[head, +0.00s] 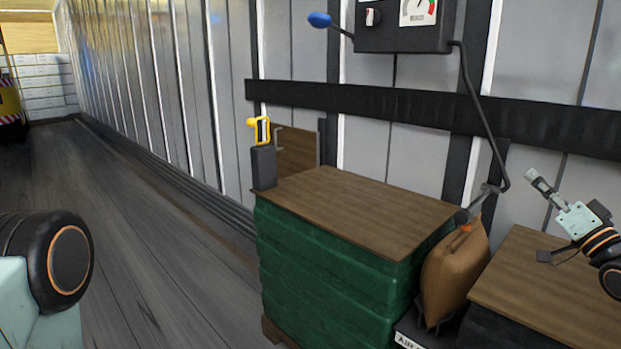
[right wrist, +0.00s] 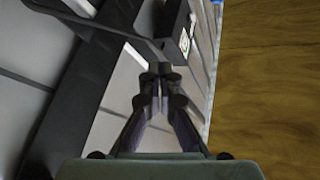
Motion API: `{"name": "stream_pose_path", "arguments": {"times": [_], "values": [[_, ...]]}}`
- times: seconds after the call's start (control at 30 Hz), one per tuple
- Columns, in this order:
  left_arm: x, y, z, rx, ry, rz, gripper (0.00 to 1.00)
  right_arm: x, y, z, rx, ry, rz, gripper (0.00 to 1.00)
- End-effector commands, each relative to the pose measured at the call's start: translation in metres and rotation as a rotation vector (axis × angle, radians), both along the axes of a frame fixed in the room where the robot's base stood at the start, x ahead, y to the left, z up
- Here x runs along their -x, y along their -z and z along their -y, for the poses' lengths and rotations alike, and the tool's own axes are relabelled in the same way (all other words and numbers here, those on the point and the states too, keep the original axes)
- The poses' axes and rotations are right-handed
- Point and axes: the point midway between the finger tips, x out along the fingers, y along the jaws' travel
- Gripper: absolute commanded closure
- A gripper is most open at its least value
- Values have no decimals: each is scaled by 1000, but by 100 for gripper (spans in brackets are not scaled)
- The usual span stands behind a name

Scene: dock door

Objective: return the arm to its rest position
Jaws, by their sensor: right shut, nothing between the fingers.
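My right gripper (head: 535,177) is at the right edge of the head view, raised above the wood-topped stack at the right. It points up and to the left, toward the wall. In the right wrist view its two dark fingers (right wrist: 152,85) meet at the tips, with nothing between them. The gripper touches nothing that I can see. My left gripper is not in view; only a rounded dark joint of mine with an orange ring shows at the lower left.
A green-wrapped stack (head: 330,262) with a wooden top stands mid-view. A brown bag (head: 452,272) sits between it and the right stack (head: 545,280). A grey gauge box (head: 405,28) with a hanging hose (head: 472,90) is on the wall. The floor (head: 160,255) at left is clear.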

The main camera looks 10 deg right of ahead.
Motion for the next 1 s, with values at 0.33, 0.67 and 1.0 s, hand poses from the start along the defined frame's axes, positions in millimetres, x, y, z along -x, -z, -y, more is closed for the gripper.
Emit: {"name": "stream_pose_path", "arguments": {"times": [0.33,0.67,1.0], "values": [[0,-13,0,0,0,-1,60,-11,109,-109,28,63,-461,100],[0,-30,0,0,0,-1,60,95,261,-218,196,2,-1053,100],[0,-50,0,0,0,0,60,289,348,-272,431,-84,-1610,100]]}}
